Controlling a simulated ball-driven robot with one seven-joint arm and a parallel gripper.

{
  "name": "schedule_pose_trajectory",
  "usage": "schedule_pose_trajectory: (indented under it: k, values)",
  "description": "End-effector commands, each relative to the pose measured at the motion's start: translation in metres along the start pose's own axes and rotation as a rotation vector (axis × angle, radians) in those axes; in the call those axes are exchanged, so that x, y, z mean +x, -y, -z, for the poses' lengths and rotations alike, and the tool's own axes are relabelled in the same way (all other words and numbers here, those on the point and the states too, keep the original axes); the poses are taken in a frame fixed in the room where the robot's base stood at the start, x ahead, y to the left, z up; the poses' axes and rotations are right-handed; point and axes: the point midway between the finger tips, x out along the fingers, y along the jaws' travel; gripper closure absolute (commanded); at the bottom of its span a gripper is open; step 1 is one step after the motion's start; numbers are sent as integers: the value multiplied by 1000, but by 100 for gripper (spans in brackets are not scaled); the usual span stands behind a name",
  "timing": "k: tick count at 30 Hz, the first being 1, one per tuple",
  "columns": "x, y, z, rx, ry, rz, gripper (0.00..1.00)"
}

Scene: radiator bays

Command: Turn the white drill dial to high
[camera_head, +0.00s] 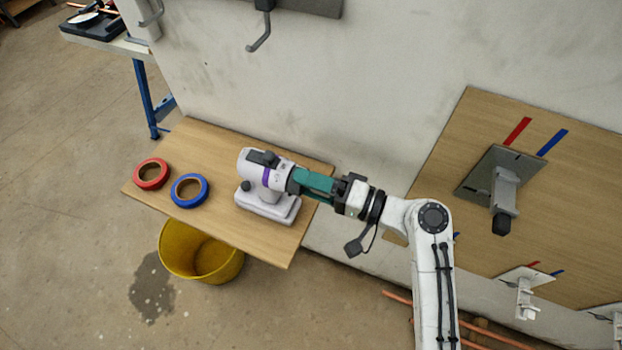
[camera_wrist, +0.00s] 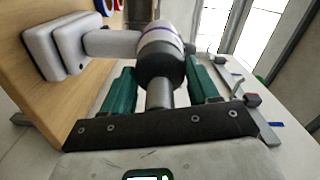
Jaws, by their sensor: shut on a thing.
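I see no markings that tell the dial's setting.
A red tape roll (camera_head: 151,174) and a blue tape roll (camera_head: 189,190) lie left of the drill. A yellow bucket (camera_head: 200,255) stands below the shelf's front edge. The wall is close behind. A board with a grey bracket (camera_head: 505,190) is at right.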

Motion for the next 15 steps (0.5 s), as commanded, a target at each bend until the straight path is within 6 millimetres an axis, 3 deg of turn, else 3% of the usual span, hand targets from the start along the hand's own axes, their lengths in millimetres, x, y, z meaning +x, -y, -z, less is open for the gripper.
schedule_pose_trajectory:
  k: [14, 15]
  values:
    - [0, -1, 0, 14, -2, -1, 71]
    - [0, -1, 0, 14, -2, -1, 38]
